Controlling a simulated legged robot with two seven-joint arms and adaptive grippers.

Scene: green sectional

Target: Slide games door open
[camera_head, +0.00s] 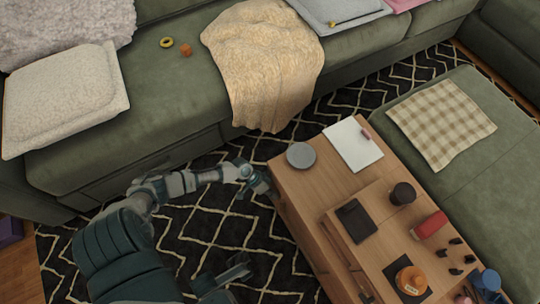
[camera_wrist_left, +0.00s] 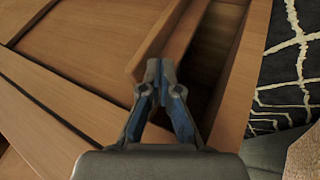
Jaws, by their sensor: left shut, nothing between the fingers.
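The wooden coffee table (camera_head: 292,196) has its long side facing me, seen steeply from above in the head view. My left gripper (camera_head: 266,187) is at the table's near left corner. In the left wrist view, my left gripper (camera_wrist_left: 162,70) is shut with nothing between its fingers. Its tips are at the end of a wooden edge (camera_wrist_left: 150,50), beside a dark narrow opening (camera_wrist_left: 212,45). A broad wooden panel (camera_wrist_left: 85,45) lies left of the tips. I cannot tell which panel is the games door, or whether the tips touch wood. A dark jointed part of mine shows low in the head view; its jaws are unclear.
On the tabletop are a grey disc (camera_head: 301,155), a notebook (camera_head: 352,144), a dark cup (camera_head: 403,193), a red item (camera_head: 430,225) and an orange item (camera_head: 411,280). A green sofa (camera_head: 165,100) stands behind. The patterned rug (camera_head: 195,225) is clear beside the table.

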